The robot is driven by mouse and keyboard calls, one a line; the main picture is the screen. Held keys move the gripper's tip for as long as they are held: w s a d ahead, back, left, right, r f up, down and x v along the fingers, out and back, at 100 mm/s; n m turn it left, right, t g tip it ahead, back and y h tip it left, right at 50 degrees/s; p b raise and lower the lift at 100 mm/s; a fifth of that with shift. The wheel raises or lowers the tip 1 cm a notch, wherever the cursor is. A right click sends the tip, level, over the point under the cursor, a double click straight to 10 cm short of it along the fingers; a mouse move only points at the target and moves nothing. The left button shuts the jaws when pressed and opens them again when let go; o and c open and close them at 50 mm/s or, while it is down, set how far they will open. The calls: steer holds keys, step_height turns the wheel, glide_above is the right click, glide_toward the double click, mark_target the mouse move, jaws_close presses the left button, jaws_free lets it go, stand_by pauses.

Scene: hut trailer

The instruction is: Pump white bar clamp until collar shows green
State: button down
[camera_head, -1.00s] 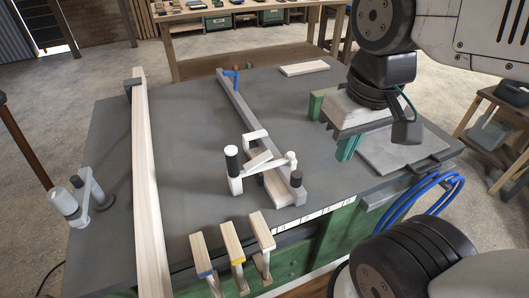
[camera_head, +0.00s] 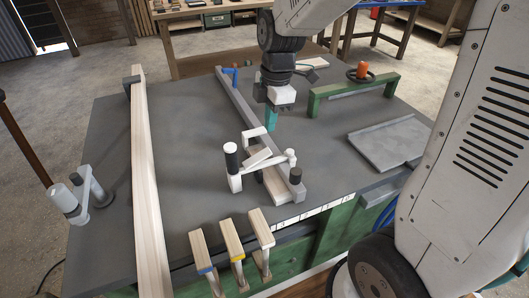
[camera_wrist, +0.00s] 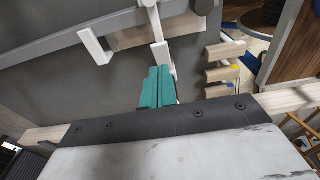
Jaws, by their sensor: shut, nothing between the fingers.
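The white bar clamp (camera_head: 262,158) sits near the front middle of the grey bench, along a long grey bar (camera_head: 240,110). It has an upright part with a dark sleeve (camera_head: 231,158) and a white cap, and a dark round end piece (camera_head: 296,177). No green shows on it. My gripper (camera_head: 271,122) points down behind the clamp, apart from it in this view, its teal fingers shut and empty. In the wrist view the teal fingers (camera_wrist: 157,88) lie together, with white clamp parts (camera_wrist: 153,25) just beyond; whether they touch cannot be told.
A long wooden beam (camera_head: 147,180) lies at the left, beside a grey post fixture (camera_head: 75,200). Several wooden-handled tools (camera_head: 232,238) line the front edge. A green frame (camera_head: 355,92) and grey plate (camera_head: 385,143) are at the right.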

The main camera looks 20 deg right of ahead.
mark_target(267, 151)
steer(key=shift+f, duration=0.1)
steer(key=shift+a+f, duration=0.2)
steer(key=shift+f, duration=1.5)
steer(key=shift+a+f, duration=0.15)
steer(key=shift+f, duration=1.55)
steer(key=shift+f, duration=1.3)
steer(key=shift+d+r, duration=0.25)
steer(key=shift+d, duration=0.55)
steer(key=shift+d+r, duration=0.25)
steer(key=shift+d, duration=0.5)
steer(key=shift+r, duration=0.1)
step_height(267, 151, up, 8)
steer(key=shift+d+f, duration=0.2)
steer(key=shift+d, duration=0.15)
